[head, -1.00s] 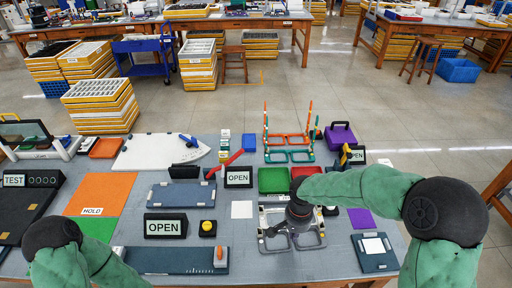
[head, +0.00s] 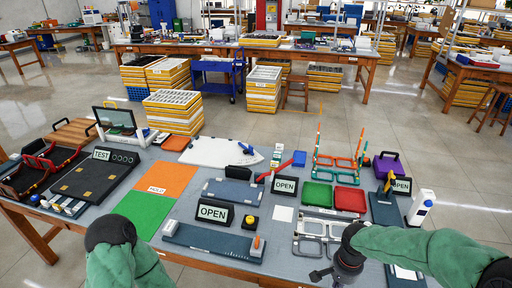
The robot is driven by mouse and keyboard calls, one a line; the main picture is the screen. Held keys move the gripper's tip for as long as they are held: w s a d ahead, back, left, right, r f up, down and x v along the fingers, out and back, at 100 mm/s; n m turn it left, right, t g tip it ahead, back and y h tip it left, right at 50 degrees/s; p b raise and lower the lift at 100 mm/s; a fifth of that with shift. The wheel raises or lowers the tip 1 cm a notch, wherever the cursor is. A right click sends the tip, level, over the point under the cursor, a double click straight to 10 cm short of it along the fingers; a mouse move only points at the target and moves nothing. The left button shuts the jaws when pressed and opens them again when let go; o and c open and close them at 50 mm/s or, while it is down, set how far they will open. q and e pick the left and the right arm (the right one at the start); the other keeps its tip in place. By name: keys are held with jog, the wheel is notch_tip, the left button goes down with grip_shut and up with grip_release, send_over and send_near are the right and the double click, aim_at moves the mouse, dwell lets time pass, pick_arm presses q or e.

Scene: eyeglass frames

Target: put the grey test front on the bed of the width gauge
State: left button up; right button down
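The grey test front (head: 310,248), a pale grey double-rimmed frame, is at the front right of the table, by a pale rack or fixture; I cannot tell exactly what it rests on. The width gauge looks to be the long blue-grey bed (head: 200,237) with a scale and a white and orange slider block (head: 257,245) at its right end. The bed's top is bare. My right gripper (head: 318,276) is just in front of the grey front, small and dark; its finger opening cannot be made out. My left arm comes in at lower left, its gripper out of view.
Two black OPEN signs (head: 213,212) and (head: 285,186) and a yellow button (head: 250,221) stand behind the gauge. Green (head: 317,195) and red (head: 350,200) trays and upright orange and teal frames are farther back. A white bottle (head: 420,207) stands at right.

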jog(key=s+a+f+n+y, duration=0.1)
jog(key=s+a+f+n, duration=0.1)
jog(key=a+f, duration=0.3)
jog(key=s+a+f+n+y, duration=0.1)
jog(key=s+a+f, duration=0.3)
jog(key=f, duration=0.5)
jog(key=s+a+f+n+y+p, duration=0.1)
jog(key=s+a+f+n+y, duration=0.1)
jog(key=f, duration=0.5)
jog(key=s+a+n, duration=0.1)
jog(key=s+a, duration=0.1)
jog(key=a, duration=0.1)
jog(key=shift+s+a+f, duration=0.15)
jog(key=shift+s+a, duration=0.15)
jog(key=shift+s, duration=0.1)
jog(key=c, duration=1.9)
grip_release()
jog(key=shift+s+f, duration=0.25)
jog(key=shift+s, duration=0.05)
jog(key=shift+c, duration=0.2)
jog(key=o, duration=0.3)
jog(key=shift+s+a+f, duration=0.1)
jog(key=shift+s, duration=0.05)
